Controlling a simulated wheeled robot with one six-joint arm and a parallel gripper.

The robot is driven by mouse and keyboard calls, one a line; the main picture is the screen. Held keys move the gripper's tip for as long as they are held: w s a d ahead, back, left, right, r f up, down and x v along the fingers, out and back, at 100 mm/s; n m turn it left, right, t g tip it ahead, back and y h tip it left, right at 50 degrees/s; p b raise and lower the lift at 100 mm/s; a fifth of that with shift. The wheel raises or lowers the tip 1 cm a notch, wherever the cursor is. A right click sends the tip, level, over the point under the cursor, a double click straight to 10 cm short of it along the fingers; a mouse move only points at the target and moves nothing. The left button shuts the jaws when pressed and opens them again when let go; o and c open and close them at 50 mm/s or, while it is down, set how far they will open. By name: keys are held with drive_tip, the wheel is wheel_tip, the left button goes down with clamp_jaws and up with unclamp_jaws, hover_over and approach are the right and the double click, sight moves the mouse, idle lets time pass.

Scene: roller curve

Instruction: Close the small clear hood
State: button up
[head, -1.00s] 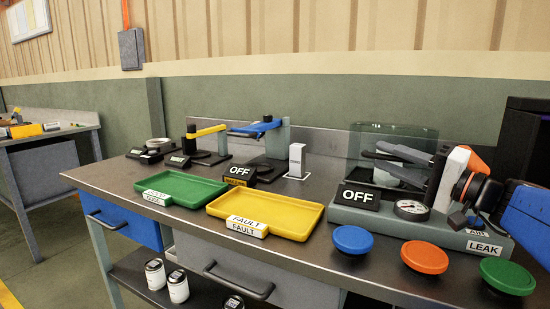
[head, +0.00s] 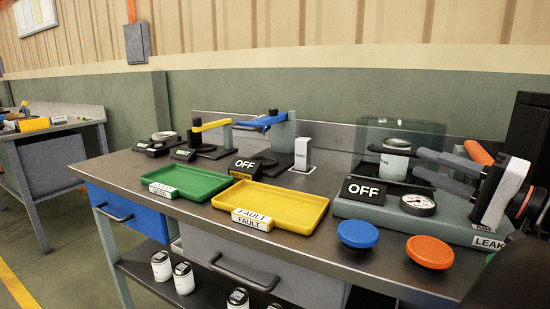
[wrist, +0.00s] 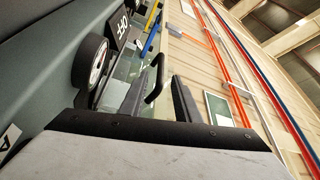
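The small clear hood (head: 365,138) is a see-through box on the grey leak station (head: 380,208) at right in the head view. A white canister (head: 396,165) shows through it. A black bar, seemingly its handle (head: 376,149), runs along the front. In the wrist view, a black curved handle (wrist: 157,78) shows ahead. I cannot tell whether the hood is fully down. My gripper (head: 418,163) is right of the hood, its two dark fingers apart and pointing left. It looks empty; whether the fingertips touch the hood is unclear.
An OFF sign (head: 364,191) and a round gauge (head: 418,205) sit at the station's front. Blue (head: 357,234) and orange (head: 430,251) buttons stand before it. Yellow (head: 280,203) and green (head: 187,181) trays lie left.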

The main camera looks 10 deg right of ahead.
drive_tip(key=shift+v, duration=1.9)
